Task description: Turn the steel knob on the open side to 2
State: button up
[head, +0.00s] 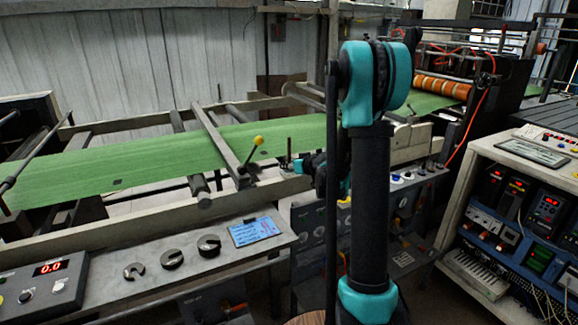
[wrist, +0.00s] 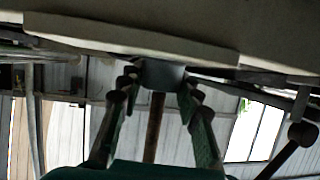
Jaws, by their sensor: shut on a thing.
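In the wrist view, a short grey cylindrical knob (wrist: 162,74) sits against the edge of a pale panel (wrist: 130,30). My gripper (wrist: 160,86) has its two fingers on either side of this knob, shut on it. The finger pads partly cover its sides. I see no number or mark on it, so its setting cannot be told. In the head view, my upright arm stands in front of the machine and hides much of the area around the gripper, and I cannot make out the knob there.
A yellow-tipped lever (head: 258,141) stands left of my arm, by the green web (head: 150,158). A front ledge (head: 130,290) holds several dark slotted weights and a blue card (head: 253,231). An equipment rack (head: 520,215) stands at right. A ball-ended rod (wrist: 300,134) shows in the wrist view.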

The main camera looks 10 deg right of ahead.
jog(key=shift+a+m+t+h, duration=0.1)
jog(key=shift+m+t+h, duration=0.4)
jog(key=shift+m+h, duration=3.4)
jog(key=m+g+h, duration=0.1)
jog(key=m+h, duration=0.1)
jog(key=h, duration=0.2)
jog(key=shift+m, duration=0.3)
jog(key=shift+m+g+h, duration=1.4)
jog(key=shift+m+h, duration=0.2)
jog(key=o, duration=1.2)
jog(key=shift+c, duration=0.2)
jog(key=v, duration=1.2)
